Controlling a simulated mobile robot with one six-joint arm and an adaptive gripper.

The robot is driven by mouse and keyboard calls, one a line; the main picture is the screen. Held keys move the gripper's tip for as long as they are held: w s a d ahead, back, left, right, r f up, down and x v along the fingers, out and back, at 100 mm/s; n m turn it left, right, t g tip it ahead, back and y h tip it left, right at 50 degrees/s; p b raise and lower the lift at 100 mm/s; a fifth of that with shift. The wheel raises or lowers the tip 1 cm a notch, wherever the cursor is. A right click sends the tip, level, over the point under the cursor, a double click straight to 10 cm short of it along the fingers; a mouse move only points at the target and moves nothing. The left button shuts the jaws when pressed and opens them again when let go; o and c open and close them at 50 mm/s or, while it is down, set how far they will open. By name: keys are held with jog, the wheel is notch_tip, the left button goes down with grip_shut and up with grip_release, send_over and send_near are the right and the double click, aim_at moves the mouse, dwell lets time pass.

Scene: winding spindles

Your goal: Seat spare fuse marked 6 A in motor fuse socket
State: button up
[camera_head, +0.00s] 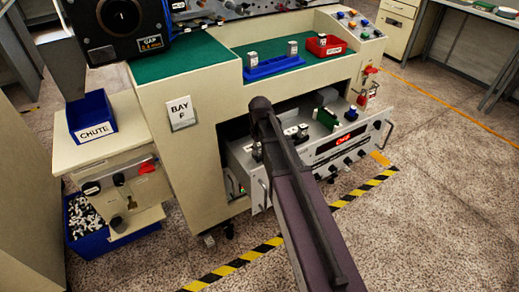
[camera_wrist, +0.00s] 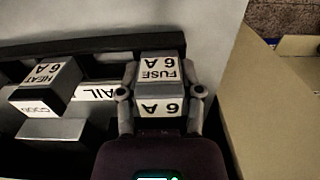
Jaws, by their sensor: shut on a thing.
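In the wrist view, a pale block fuse (camera_wrist: 158,69) marked "FUSE 6 A" sits between the two fingers of my gripper (camera_wrist: 160,95), which is shut on it. Its lettering appears upside down. Left of it is a block (camera_wrist: 45,86) marked "HEAT 6 A" with a "GOOD" label. A white label (camera_wrist: 95,91) ending in "AIL" is partly hidden by my gripper. The fuse's lower end is hidden, so I cannot tell if it is in a socket. In the head view my arm reaches to the open drawer (camera_head: 347,149) and hides the gripper's fingers.
The drawer has a red display (camera_head: 343,139) and several knobs. A green-topped bench (camera_head: 275,52) above it holds a blue tray (camera_head: 274,68) and a red tray (camera_head: 326,46). In the wrist view a beige wall (camera_wrist: 268,100) stands close on the right.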

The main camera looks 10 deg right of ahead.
jog(key=o, duration=1.1)
jog(key=shift+r, duration=0.15)
notch_tip(320, 180, up, 12)
jog(key=p, duration=1.2)
jog(key=shift+s, duration=0.1)
jog(key=s+m, duration=0.1)
jog(key=s, duration=0.4)
jog(key=s+m, duration=0.1)
jog(key=s, duration=0.4)
jog(key=s+m, duration=0.1)
jog(key=s, duration=0.4)
jog(key=shift+s+m, duration=0.3)
jog(key=shift+s, duration=0.1)
